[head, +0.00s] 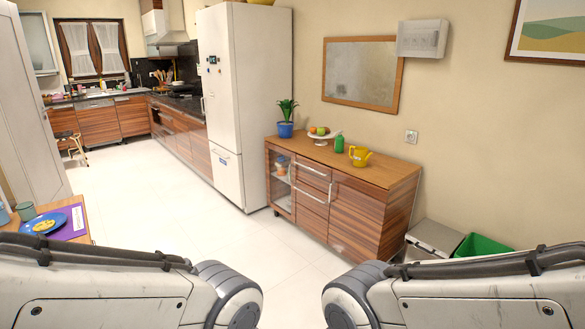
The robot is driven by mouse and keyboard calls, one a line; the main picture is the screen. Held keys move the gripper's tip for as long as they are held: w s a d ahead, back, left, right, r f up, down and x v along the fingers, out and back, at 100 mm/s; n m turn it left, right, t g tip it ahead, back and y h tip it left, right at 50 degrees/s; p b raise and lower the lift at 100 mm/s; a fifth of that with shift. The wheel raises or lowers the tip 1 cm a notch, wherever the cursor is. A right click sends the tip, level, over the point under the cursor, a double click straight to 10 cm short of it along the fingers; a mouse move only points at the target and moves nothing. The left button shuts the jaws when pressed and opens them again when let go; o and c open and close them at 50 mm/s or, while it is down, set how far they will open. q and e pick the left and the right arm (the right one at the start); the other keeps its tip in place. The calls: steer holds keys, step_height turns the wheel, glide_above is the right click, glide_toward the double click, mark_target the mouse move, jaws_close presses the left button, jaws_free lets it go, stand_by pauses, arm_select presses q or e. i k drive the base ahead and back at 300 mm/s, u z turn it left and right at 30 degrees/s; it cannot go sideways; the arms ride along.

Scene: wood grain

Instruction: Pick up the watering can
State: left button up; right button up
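A yellow watering can (360,156) stands upright on top of the wooden sideboard (385,172), to the right of the middle of the head view. Its spout points right. A green bottle (339,144) stands just left of it. My two arms come in at the bottom left and bottom right, well short of the sideboard. Neither gripper shows in the head view.
A fruit stand (321,141) and a potted plant (286,120) stand left on the sideboard. A white fridge (240,110) is beside it. A green bin (484,246) stands at right, a table (82,216) at left. The tiled floor (180,215) between is clear.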

mark_target(360, 157)
steer(key=u, duration=0.35)
steer(key=i, duration=3.95)
steer(key=z, duration=1.1)
steer(key=i, duration=0.95)
steer(key=z, duration=0.35)
